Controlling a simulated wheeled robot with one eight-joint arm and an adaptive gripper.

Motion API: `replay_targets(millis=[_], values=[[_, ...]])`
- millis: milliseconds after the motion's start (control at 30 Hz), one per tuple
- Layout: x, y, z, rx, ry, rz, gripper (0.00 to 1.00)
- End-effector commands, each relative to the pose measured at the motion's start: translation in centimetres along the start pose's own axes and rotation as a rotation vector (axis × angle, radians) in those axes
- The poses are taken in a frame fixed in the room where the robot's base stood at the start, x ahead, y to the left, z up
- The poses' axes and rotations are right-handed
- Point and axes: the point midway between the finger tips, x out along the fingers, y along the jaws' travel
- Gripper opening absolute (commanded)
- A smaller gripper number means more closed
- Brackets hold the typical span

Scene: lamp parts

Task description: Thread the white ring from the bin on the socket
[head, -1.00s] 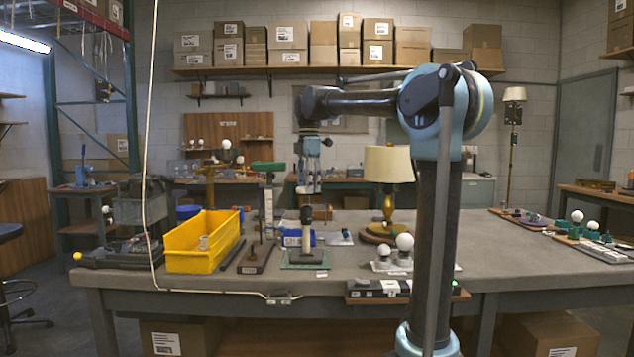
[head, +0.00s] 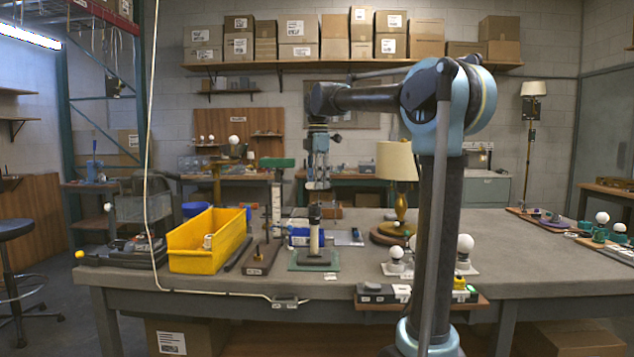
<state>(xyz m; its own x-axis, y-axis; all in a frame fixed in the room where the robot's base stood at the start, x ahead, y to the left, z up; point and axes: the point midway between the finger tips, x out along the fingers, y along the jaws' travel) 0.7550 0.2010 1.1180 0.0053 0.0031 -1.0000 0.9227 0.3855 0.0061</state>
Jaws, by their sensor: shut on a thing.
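My gripper (head: 318,186) points straight down, just above the socket (head: 314,213). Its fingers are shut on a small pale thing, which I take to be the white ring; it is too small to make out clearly. A narrow gap seems to show between the fingertips and the socket top. The yellow bin (head: 196,260) stands on the bench to the left, with a pale label or part at its inner side.
A dark block with upright pins (head: 262,260) stands between bin and post. A lamp with a cream shade (head: 397,162) and white bulbs (head: 465,243) stand to the right.

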Motion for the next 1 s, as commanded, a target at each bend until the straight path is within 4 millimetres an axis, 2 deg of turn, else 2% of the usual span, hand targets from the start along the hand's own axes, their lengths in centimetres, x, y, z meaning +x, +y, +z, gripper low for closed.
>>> replay_targets(millis=[600, 1000], values=[[4.1, 0.0, 0.0, 0.001, 0.0, 0.0, 0.35], [4.8, -0.1, 0.0, 0.0, 0.0, 0.0, 0.35]])
